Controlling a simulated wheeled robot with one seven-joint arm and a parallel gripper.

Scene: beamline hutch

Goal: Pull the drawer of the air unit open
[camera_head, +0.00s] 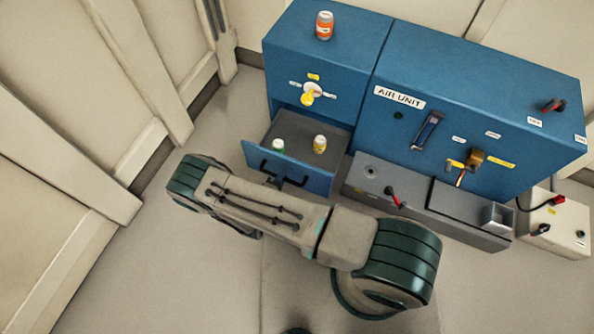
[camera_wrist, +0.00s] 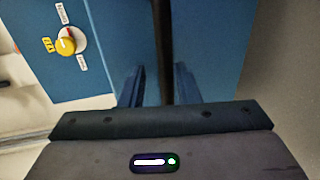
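The blue air unit (camera_head: 455,90) stands at the back right. Its drawer (camera_head: 255,151), at the lower left of the unit, stands pulled out, with its grey inside showing. The drawer front carries a dark handle, partly hidden by my gripper (camera_head: 284,182) in the head view. In the wrist view, the dark handle bar (camera_wrist: 163,45) runs between the two fingers of my gripper (camera_wrist: 160,78). Narrow gaps show beside the bar, so the gripper looks open around it, not clamped.
A white-capped bottle (camera_head: 278,146) and a yellow bottle (camera_head: 320,144) stand in the drawer. An orange jar (camera_head: 324,26) stands on top of the unit. A yellow knob (camera_head: 308,97) sits above the drawer. A grey box (camera_head: 420,212) stands right of it. Floor is clear at left.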

